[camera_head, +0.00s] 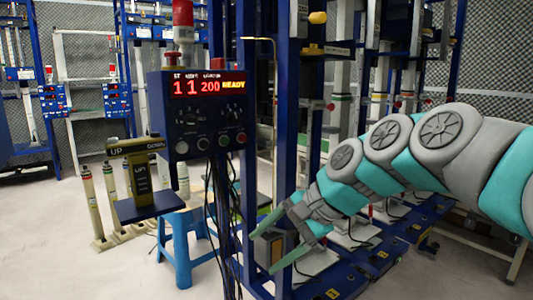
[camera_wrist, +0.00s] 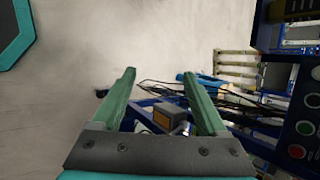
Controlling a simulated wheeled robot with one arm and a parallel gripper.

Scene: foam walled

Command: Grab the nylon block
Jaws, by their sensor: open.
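No object is plainly marked as nylon, so I cannot tell for sure which one is the nylon block. An olive T-shaped block (camera_head: 138,172) with "UP" lettering stands upright on a small dark plate left of the control box. My gripper (camera_head: 263,247) is open, right of and below that block and clear of it. In the wrist view my gripper (camera_wrist: 165,85) shows two green fingers spread apart. A small grey box with an orange face (camera_wrist: 170,117) appears between them near the palm; I cannot tell whether it is touched or part of the gripper.
The control box (camera_head: 207,115) with a red display is mounted on a blue frame (camera_head: 285,60). Dark cables (camera_head: 222,220) hang below it. A blue stool (camera_head: 183,240) and several upright cylinders (camera_head: 90,200) stand at the left. The pale floor (camera_head: 60,260) at front left is clear.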

